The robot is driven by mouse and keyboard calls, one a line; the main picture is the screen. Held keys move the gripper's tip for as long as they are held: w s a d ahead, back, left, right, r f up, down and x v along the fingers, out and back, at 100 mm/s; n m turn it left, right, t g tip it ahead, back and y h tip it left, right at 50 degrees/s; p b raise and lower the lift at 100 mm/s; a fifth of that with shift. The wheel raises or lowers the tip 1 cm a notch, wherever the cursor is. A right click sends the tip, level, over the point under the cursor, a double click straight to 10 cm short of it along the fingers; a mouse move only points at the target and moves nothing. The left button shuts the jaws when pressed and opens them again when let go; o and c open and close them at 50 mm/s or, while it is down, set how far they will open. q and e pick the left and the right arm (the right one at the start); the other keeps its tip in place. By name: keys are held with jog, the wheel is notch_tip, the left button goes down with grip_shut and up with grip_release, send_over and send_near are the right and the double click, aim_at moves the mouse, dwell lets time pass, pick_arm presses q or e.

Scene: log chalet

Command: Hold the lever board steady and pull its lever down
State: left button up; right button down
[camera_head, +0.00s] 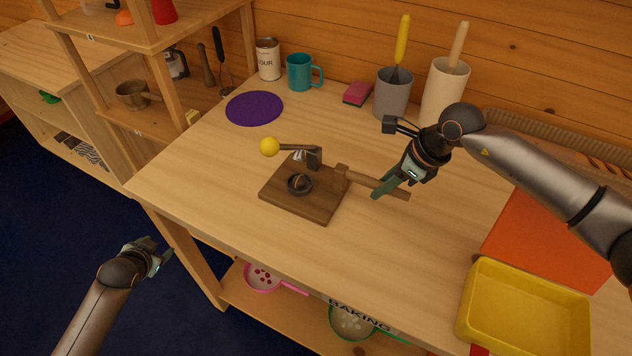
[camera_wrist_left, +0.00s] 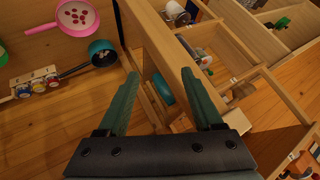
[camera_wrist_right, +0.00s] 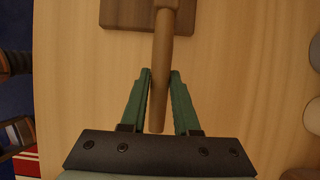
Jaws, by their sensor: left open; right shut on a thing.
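The lever board (camera_head: 323,207) is a dark brown wooden square lying on the table. It carries a small dark cup (camera_head: 299,184) and a lever (camera_head: 297,148) that ends in a yellow ball (camera_head: 269,147). The lever lies roughly level, its ball toward the left. A wooden handle (camera_head: 396,189) sticks out from the board's right side. My right gripper (camera_head: 384,186) is shut on this handle, which also shows between the fingers in the right wrist view (camera_wrist_right: 160,90). My left gripper (camera_head: 163,257) is open and empty, off the table's left front edge; its spread fingers show in the left wrist view (camera_wrist_left: 160,90).
A purple round mat (camera_head: 254,108), teal mug (camera_head: 300,72), flour can (camera_head: 268,60), pink sponge (camera_head: 357,94) and grey utensil pot (camera_head: 392,95) stand behind the board. A yellow tray (camera_head: 525,312) is at the right front. The table left of the board is clear.

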pick_arm(q)
jog(key=w+a+r+n+y, duration=0.1)
jog(key=w+a+r+y, duration=0.1)
jog(key=w+a+r, duration=0.4)
jog(key=w+a+r+n+y, duration=0.1)
jog(key=a+r, duration=0.6)
jog(key=a, duration=0.3)
jog(key=w+d+r+h, duration=0.1)
jog(key=w+d+r, duration=0.1)
jog(key=d, duration=0.2)
jog(key=w+d+r+h, duration=0.1)
jog(key=w+d+r, duration=0.2)
jog(key=d, duration=0.1)
jog(key=w+d+r+h, duration=0.1)
jog(key=w+d+r, duration=0.1)
jog(key=w+d, duration=0.1)
jog(key=shift+d+r+n, duration=0.3)
jog(key=shift+d, duration=0.25)
jog(key=w+d+r+m+h, duration=0.1)
jog(key=d+r+m+h, duration=0.15)
jog(key=d+r, duration=0.8)
jog(key=w+d+r+m+h, duration=0.15)
jog(key=d+r+h, duration=0.25)
jog(key=d+r, duration=0.7)
jog(key=s+d+f+x, duration=0.1)
jog(key=s+x, duration=0.1)
jog(key=x, duration=1)
jog(key=shift+d+n, duration=0.25)
jog(key=shift+n, duration=0.15)
